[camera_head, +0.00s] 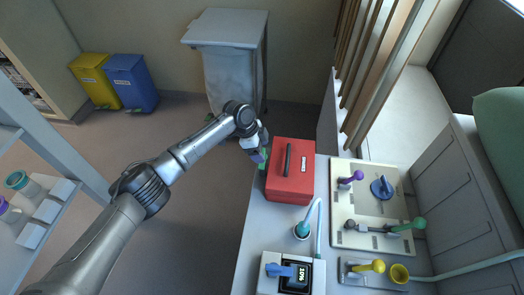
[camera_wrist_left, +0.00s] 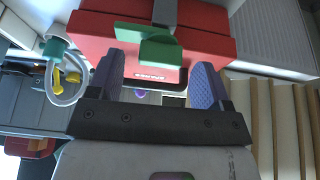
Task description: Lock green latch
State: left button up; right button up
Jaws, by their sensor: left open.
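The red box (camera_head: 291,170) with a dark handle stands on the far end of the pale counter. Its green latch (camera_head: 263,160) shows as a small green patch on the box's left side, partly hidden by my gripper. My left gripper (camera_head: 259,152) is beside that face. In the left wrist view the green latch (camera_wrist_left: 160,51) sticks out from the red box (camera_wrist_left: 98,35). The two bluish fingers of the left gripper (camera_wrist_left: 162,80) are open, one on each side of the latch in the picture. Contact cannot be told. My right gripper is not in view.
A cream panel (camera_head: 345,207) holds a purple knob (camera_head: 352,177), a blue valve (camera_head: 381,187) and a green-handled lever (camera_head: 407,226). A device with a display (camera_head: 290,274) and a teal-topped tube holder (camera_head: 301,231) stand nearer. Floor left of the counter is clear.

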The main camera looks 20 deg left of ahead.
pick_arm(q)
jog(key=shift+x, duration=0.75)
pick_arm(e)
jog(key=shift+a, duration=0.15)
pick_arm(q)
jog(key=shift+c, duration=0.3)
